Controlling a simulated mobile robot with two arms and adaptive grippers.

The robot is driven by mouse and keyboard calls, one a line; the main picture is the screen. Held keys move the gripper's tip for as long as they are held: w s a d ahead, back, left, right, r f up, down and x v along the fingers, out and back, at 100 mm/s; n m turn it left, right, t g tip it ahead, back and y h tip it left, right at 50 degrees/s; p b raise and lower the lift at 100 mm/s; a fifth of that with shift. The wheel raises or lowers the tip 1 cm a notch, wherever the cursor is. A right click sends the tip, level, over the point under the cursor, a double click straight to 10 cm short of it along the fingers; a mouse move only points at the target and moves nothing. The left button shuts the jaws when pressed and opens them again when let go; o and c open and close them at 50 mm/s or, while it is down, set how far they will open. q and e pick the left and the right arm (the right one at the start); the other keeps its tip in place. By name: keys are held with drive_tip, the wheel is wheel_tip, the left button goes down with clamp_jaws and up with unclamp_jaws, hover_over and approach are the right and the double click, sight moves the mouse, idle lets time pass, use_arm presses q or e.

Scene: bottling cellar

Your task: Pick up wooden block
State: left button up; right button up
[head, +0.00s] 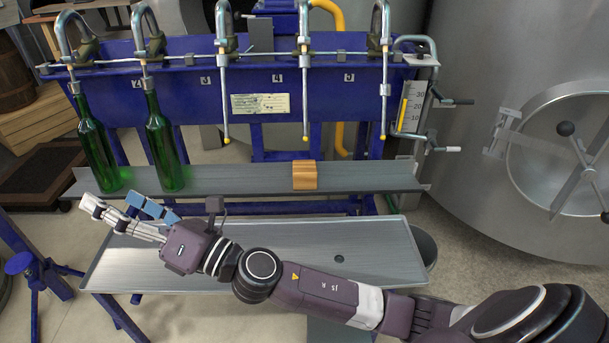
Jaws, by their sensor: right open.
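The wooden block (304,175) is a small orange-brown piece with darker stripes. It sits on the grey upper shelf (238,181) of the blue filling rack, right of the two green bottles. My right gripper (112,204) reaches in from the right across the lower tray. It is open, its fingers pointing left, near the foot of the left bottle and well left of the block. No contact with the block shows. I cannot tell whether the fingers touch the shelf edge. My left gripper is not in view.
Two green bottles, the left one (97,150) and the right one (162,150), stand under filling spouts. Empty spouts hang above the shelf near the block. The lower tray (385,240) lies in front. A large steel tank (490,50) stands at right.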

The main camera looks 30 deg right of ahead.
drive_tip(key=s+a+n+g+y, duration=0.2)
drive_tip(key=a+n+g+y, duration=0.25)
drive_tip(key=n, duration=0.45)
drive_tip(key=n+g+h, duration=0.9)
drive_tip(key=n+h, duration=1.2)
drive_tip(key=h, duration=0.2)
hover_over(304, 169)
drive_tip(key=s+a, duration=0.2)
drive_tip(key=shift+t, duration=0.25)
drive_tip(key=f, duration=1.4)
drive_tip(key=shift+w+a+f, duration=0.2)
drive_tip(key=b+x, duration=0.1)
drive_tip(key=x, duration=0.5)
drive_tip(key=shift+s+f, duration=0.15)
drive_tip(key=shift+f, duration=0.2)
drive_tip(key=shift+w+d+f, duration=0.2)
drive_tip(key=shift+d+f, duration=0.05)
drive_tip(key=shift+f, duration=0.15)
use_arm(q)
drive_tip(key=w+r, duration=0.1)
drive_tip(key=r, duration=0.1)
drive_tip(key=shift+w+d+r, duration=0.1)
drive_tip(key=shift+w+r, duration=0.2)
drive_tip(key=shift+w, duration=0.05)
use_arm(e)
drive_tip(key=shift+r, duration=0.1)
drive_tip(key=c, duration=1.6)
